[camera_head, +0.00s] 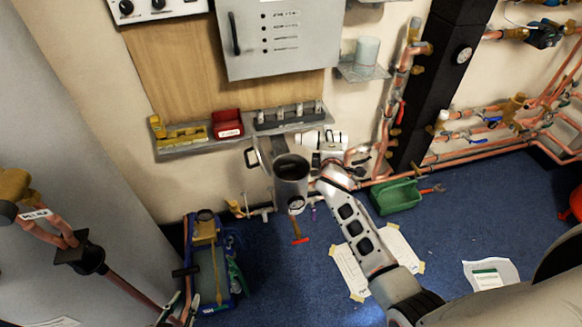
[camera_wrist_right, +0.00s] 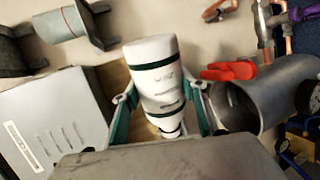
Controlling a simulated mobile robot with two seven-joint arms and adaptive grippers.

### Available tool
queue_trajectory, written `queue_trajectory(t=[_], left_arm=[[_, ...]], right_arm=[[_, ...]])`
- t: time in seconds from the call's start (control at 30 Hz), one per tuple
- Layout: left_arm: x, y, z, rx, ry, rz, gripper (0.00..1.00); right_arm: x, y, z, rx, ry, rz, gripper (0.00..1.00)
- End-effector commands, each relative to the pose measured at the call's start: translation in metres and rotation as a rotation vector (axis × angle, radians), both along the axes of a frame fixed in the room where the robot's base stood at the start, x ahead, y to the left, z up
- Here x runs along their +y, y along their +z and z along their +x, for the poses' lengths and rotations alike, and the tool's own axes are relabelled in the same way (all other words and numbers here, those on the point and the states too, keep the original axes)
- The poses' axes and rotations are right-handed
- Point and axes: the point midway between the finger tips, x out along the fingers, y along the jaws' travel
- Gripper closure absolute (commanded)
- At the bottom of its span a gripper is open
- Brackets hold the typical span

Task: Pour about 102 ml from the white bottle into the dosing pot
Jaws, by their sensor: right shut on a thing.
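I see no liquid stream. My left gripper (camera_head: 181,305) shows only its fingertips at the bottom edge, apart and empty.
A grey shelf (camera_head: 205,146) with a red box (camera_head: 227,123) is behind the pot. A grey cabinet (camera_head: 281,38) hangs above. Copper pipes run at the right.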

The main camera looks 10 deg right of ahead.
Motion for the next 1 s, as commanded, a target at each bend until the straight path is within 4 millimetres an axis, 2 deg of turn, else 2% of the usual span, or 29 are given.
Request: queue_trajectory(t=[1.0], left_arm=[[-0.0002,0.0028,0.0013,-0.005,0.000,-0.001,0.74]], right_arm=[[-0.0027,0.0004,-0.0028,0.010,0.000,-0.039,0.82]])
